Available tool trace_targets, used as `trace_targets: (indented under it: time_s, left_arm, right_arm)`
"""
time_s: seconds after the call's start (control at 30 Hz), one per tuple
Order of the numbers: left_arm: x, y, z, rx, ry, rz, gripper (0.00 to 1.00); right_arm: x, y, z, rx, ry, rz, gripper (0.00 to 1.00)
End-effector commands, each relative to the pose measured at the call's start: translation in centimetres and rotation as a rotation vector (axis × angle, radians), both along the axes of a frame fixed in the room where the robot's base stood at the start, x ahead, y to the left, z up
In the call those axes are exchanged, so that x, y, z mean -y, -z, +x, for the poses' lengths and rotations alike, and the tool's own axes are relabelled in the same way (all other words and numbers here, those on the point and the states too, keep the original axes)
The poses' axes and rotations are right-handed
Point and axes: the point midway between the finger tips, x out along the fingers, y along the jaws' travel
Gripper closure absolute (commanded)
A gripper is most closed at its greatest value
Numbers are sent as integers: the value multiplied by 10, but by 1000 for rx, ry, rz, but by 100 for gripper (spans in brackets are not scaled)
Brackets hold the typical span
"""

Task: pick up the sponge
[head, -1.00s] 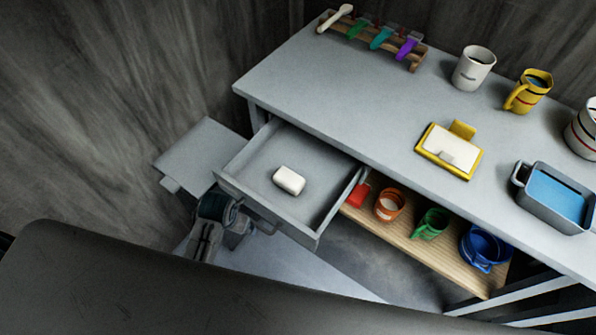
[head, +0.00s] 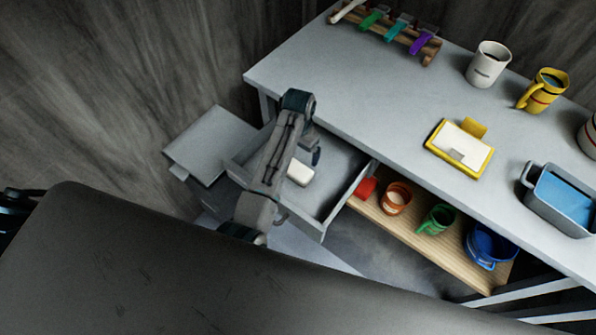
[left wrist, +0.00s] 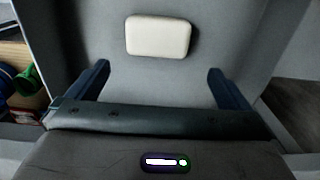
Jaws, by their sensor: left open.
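The sponge (head: 300,172) is a small white rounded block lying in the open grey drawer (head: 340,205). In the head view my left arm hides part of it. In the left wrist view the whole sponge (left wrist: 159,36) shows, lying flat beyond the fingertips. My left gripper (left wrist: 158,80) is open and empty above the drawer, with the sponge ahead of the gap between its fingers and apart from them. In the head view the left gripper (head: 313,152) is partly hidden by its own arm. My right gripper is not in view.
The table (head: 375,105) stands over the drawer's far side. A wooden shelf (head: 455,255) below holds an orange cup (head: 396,198), a green cup (head: 436,220) and a blue container (head: 487,245). A yellow holder (head: 459,149) and mugs stand on the table.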

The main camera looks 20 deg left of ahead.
Motion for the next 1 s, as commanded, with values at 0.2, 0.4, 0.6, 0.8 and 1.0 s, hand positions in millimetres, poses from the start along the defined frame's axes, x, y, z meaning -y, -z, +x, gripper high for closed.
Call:
trace_targets:
  time_s: [0.2,0.4,0.6,0.8,1.0]
  left_arm:
    - [1,29,-1,-9,4,0,0]
    - [1,52,0,-4,3,-1,0]
    - [1,68,-6,-7,3,0,0]
    - [0,97,-9,-6,3,1,0]
    - [0,107,-9,-2,2,0,0]
  right_arm:
    - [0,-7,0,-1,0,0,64]
    - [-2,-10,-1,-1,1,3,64]
    - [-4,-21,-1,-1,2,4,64]
    - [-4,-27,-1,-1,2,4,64]
    - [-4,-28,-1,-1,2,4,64]
